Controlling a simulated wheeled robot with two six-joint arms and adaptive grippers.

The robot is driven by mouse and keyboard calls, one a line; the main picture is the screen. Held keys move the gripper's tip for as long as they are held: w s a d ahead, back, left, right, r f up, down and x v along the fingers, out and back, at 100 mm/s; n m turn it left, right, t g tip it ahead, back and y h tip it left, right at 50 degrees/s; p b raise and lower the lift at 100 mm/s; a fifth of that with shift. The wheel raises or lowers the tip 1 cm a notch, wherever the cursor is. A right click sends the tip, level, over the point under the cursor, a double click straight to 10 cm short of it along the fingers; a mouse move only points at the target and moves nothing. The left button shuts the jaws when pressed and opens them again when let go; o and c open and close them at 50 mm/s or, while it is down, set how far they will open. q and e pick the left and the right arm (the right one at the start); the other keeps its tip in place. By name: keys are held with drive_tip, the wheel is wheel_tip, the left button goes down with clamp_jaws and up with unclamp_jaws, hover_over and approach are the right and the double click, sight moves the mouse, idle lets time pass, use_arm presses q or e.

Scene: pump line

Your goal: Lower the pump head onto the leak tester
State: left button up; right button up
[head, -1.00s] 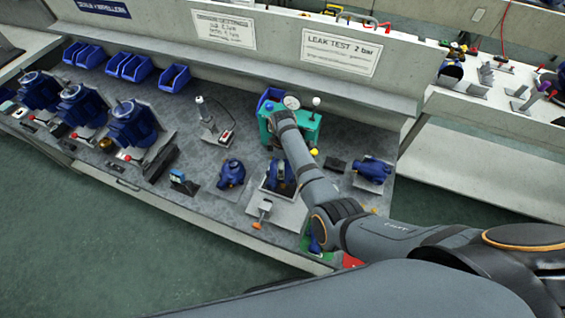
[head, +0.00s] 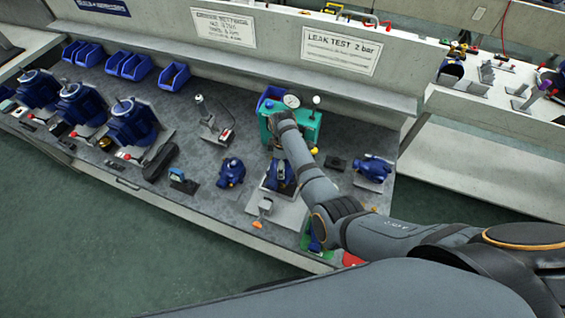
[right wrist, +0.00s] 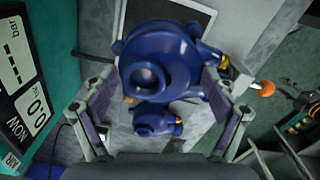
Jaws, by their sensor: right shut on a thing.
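The leak tester, a teal box (head: 306,125) with a round gauge, stands at the back of the bench; its display (right wrist: 30,105) shows at the left in the right wrist view. In front is a grey plate with a dark, pale-framed pad (right wrist: 180,18). My right gripper (right wrist: 158,100) is shut on the blue pump head (right wrist: 165,65), one finger on each side. The pump head also shows in the head view (head: 279,174), over the plate and partly behind my arm. Whether it touches the pad I cannot tell. My left gripper is out of view.
Another blue pump (head: 231,172) sits left of the plate, and one (head: 373,169) to its right. An orange-tipped lever (head: 258,224) stands at the plate's front. Larger blue pumps (head: 133,122) and blue bins (head: 174,76) are at the left.

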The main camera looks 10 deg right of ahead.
drive_tip(key=shift+f+b, duration=1.6)
drive_tip(key=shift+f, duration=0.8)
idle(0.4)
drive_tip(key=o, duration=1.1)
drive_tip(key=shift+o, duration=0.2)
wheel_tip(320, 180, up, 9)
drive_tip(key=p, duration=1)
drive_tip(key=shift+r, duration=0.1)
drive_tip(key=shift+s, duration=0.15)
